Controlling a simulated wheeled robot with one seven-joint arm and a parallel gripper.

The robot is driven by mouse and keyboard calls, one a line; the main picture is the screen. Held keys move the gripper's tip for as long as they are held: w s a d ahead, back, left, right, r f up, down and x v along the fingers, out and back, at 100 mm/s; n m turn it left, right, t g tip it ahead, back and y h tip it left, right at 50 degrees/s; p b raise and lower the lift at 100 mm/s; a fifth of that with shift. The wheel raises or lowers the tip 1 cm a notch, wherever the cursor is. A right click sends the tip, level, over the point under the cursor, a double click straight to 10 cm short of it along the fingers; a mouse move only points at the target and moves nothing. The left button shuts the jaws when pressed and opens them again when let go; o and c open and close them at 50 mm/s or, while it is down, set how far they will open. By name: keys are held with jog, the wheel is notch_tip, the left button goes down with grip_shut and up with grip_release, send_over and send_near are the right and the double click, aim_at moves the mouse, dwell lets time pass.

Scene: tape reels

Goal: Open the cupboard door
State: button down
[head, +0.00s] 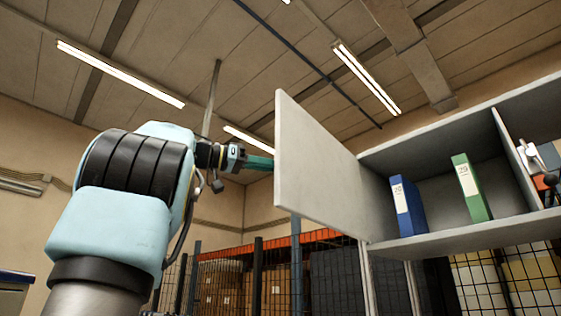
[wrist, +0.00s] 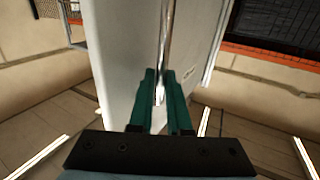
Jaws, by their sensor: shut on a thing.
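The cupboard door (head: 315,170) is a pale grey panel, standing swung well out from the left side of the open cupboard (head: 460,243). My gripper (head: 264,163) reaches the door's outer face from the left; its fingertips are partly hidden behind the panel's edge in the head view. In the wrist view my green fingers (wrist: 161,78) are closed around a shiny metal bar handle (wrist: 166,35) on the door (wrist: 118,50). The handle is hidden in the head view.
A blue binder (head: 407,208) and a green binder (head: 471,187) stand in the cupboard's left compartment. A divider (head: 515,160) separates it from a right compartment holding partly seen items. Wire fencing and cardboard boxes (head: 218,287) are behind. The space left of the door holds my arm.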

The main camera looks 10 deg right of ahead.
jog(key=shift+w+f, duration=0.4)
jog(key=shift+w, duration=0.1)
jog(key=c, duration=1.2)
grip_release()
jog(key=shift+c, duration=0.2)
jog(key=shift+o, duration=0.8)
jog(key=shift+w+d, duration=0.15)
jog(key=shift+o, duration=1.1)
jog(key=shift+s+r, duration=0.15)
jog(key=shift+s, duration=0.05)
jog(key=shift+a, duration=0.2)
jog(key=s+a+b, duration=0.1)
jog(key=s+a, duration=0.1)
jog(key=a, duration=0.8)
jog(key=shift+a, duration=0.2)
